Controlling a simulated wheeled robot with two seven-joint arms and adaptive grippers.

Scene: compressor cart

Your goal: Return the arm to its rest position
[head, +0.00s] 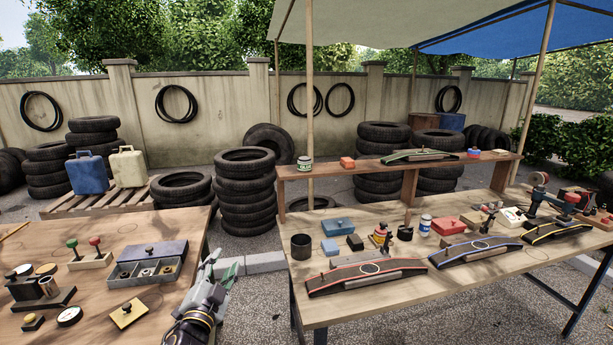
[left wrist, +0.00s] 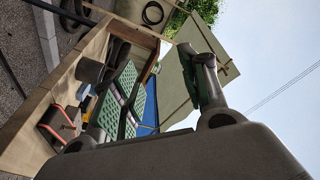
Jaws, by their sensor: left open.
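My left gripper (head: 221,275) is at the bottom middle of the head view, above the gap between the two tables. Its fingers point up and away, and nothing shows between them. In the left wrist view its green-padded fingers (left wrist: 160,68) stand well apart, with sky, a canopy and the right table's edge behind them. Part of my left arm runs down out of the bottom of the head view. My right gripper and right arm are in neither view.
The left wooden table (head: 180,228) holds a grey compartment box (head: 148,265) and small knobbed parts. The right table (head: 335,312) carries red, blue and yellow-edged tools, a black cup (head: 301,246) and a raised shelf (head: 340,173). Tyre stacks (head: 246,190) stand behind the gap.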

